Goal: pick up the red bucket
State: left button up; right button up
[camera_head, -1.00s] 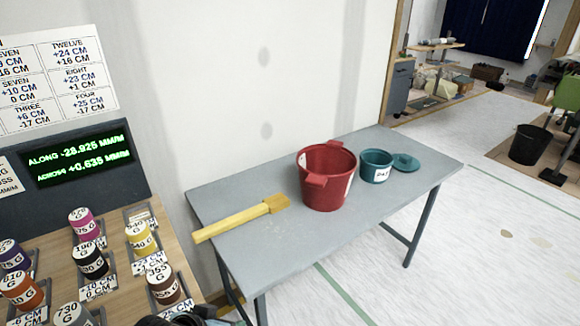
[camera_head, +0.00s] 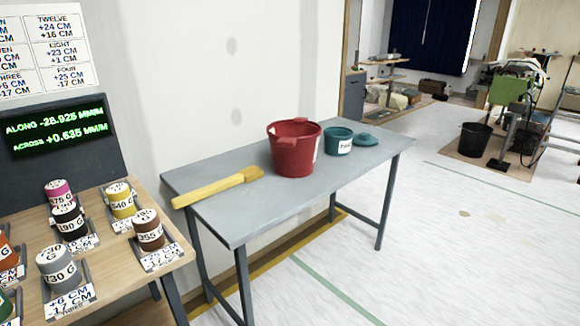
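The red bucket (camera_head: 294,152) stands upright on the grey table (camera_head: 236,215), near the middle of its top. It has a lug on its rim facing me and a white label on its right side. Neither of my grippers is in view, and nothing is touching the bucket.
A yellow-handled brush (camera_head: 215,187) lies on the table left of the bucket. A small teal pot (camera_head: 338,141) and its teal lid (camera_head: 366,140) are to the right. A wooden bench (camera_head: 178,252) with several labelled weights and a display (camera_head: 62,137) stands at left. Floor at right is open.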

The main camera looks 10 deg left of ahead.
aim_at(294, 143)
jog(key=u, duration=0.45)
jog(key=k, duration=0.3)
jog(key=z, duration=1.45)
jog(key=i, duration=1.7)
jog(key=u, duration=1.3)
jog(key=i, duration=0.8)
jog(key=u, duration=0.8)
